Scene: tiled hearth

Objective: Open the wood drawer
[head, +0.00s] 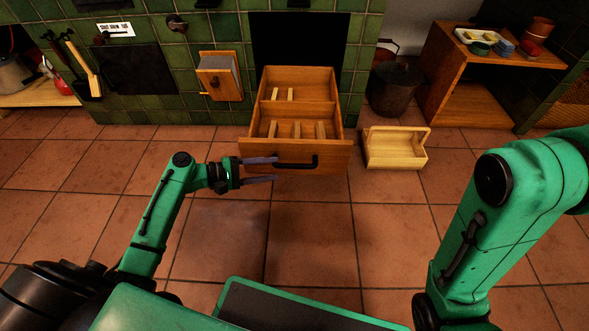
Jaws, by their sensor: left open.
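The wood drawer (325,150) is pulled out of the dark opening in the green tiled hearth, low over the floor. Its front panel faces me and carries a dark bar handle (297,166). Inside are a cross divider and several light wood pieces (297,130). My left gripper (262,170) is at the left part of the drawer front, left of the handle. Its two fingers are spread, one above the other, with nothing seen between them. I cannot tell if they touch the front. My right arm shows at the right, but its gripper is out of view.
A wooden tote box (394,150) stands on the floor right of the drawer, with a dark pot (393,90) behind it. A wooden shelf unit (465,72) with dishes stands at the back right. A small wooden box (220,78) juts from the tiles. The tiled floor (310,225) in front is clear.

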